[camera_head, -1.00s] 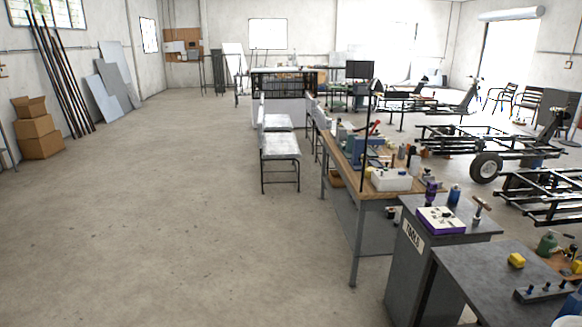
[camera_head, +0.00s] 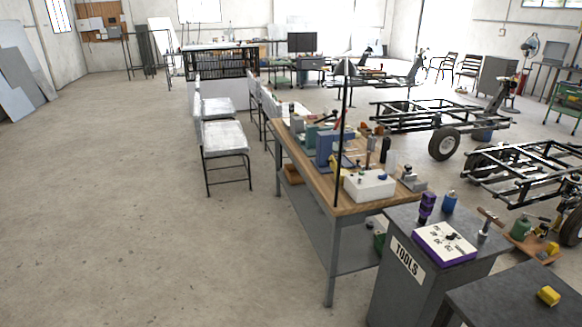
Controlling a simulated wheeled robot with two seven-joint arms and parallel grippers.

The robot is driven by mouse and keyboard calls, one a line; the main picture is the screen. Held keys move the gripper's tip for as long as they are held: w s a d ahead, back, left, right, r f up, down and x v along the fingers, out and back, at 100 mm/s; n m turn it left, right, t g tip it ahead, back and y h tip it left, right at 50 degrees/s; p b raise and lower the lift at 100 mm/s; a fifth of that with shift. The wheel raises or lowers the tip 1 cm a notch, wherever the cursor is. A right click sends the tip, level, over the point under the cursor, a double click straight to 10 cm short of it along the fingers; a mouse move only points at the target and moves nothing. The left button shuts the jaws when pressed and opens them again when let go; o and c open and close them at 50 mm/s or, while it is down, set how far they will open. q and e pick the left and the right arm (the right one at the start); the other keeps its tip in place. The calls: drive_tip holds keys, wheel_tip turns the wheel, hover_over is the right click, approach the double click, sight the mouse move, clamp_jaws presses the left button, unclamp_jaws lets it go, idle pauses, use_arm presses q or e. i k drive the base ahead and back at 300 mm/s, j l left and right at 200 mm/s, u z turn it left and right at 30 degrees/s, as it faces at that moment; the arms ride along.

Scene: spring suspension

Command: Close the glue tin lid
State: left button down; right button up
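I cannot make out a glue tin or its lid for certain. A blue can (camera_head: 449,203) stands on the grey cabinet marked TOOLS, beside a purple bottle (camera_head: 427,207). A green can-like container (camera_head: 521,228) stands further right on a brown board. Neither can be told as the glue tin at this size. Neither of my grippers is in view.
The TOOLS cabinet (camera_head: 398,290) stands at the lower right, with a dark table (camera_head: 505,305) in front of it. A wooden workbench (camera_head: 352,208) crowded with tools is behind it. Wheeled frames fill the right. Chairs (camera_head: 226,139) line the bench's left. The left floor is open.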

sight(332, 161)
drive_tip(key=i+j+z, duration=0.25)
drive_tip(key=i, duration=0.15)
drive_tip(key=i+j+z, duration=0.3)
drive_tip(key=i+j, duration=0.05)
drive_tip(key=i, duration=0.05)
